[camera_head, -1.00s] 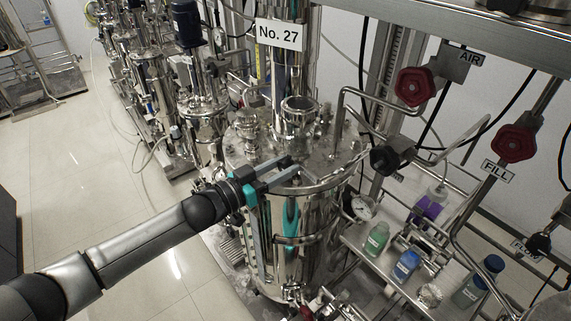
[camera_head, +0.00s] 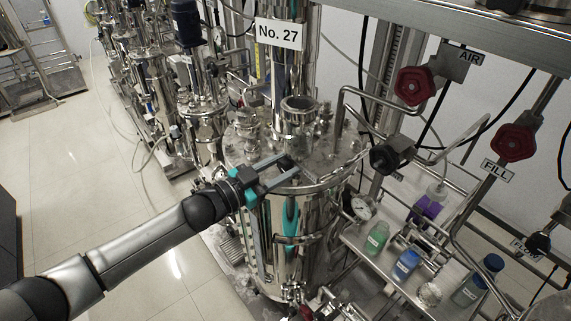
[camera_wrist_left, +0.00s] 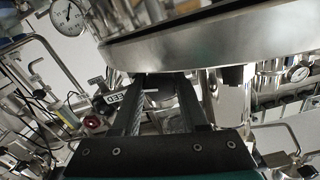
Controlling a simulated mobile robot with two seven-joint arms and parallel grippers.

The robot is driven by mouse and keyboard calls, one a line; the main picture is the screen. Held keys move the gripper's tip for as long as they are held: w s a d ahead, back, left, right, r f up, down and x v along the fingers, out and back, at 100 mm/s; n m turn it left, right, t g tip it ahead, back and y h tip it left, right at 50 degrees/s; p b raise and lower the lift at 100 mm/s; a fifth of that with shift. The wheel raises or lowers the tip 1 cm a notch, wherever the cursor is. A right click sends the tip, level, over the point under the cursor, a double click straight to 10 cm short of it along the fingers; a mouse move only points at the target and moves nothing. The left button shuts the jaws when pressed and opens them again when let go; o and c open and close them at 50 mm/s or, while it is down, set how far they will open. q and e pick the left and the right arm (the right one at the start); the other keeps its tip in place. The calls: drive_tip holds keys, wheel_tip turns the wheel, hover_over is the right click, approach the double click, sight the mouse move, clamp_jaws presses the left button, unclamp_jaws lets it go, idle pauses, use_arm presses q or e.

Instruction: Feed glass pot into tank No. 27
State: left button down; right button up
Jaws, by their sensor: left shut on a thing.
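Tank No. 27 (camera_head: 325,215) is a shiny steel vessel in the middle of the head view, its name on a white sign (camera_head: 279,34). Its flat lid (camera_head: 325,165) carries a round port (camera_head: 299,108) and fittings. My left gripper (camera_head: 287,166) is at the lid's near left edge, shut on a small dark part there; its shape is mostly hidden. In the left wrist view the fingers (camera_wrist_left: 160,100) reach under the bright lid rim (camera_wrist_left: 215,38). A small round clear vessel (camera_head: 430,293), possibly the glass pot, stands on the side shelf. My right gripper is not in view.
The steel shelf (camera_head: 385,285) at right holds a green bottle (camera_head: 377,237), a blue bottle (camera_head: 406,264) and a dark-capped bottle (camera_head: 477,282). Red valve knobs (camera_head: 415,86) and pipes hang above it. More tanks (camera_head: 205,125) stand behind left. The left floor is clear.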

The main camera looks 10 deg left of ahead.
use_arm(q)
drive_tip(key=shift+c, duration=2.2)
unclamp_jaws()
drive_tip(key=b+v, duration=0.2)
drive_tip(key=v, duration=1.3)
drive_tip(key=shift+s+a, duration=0.1)
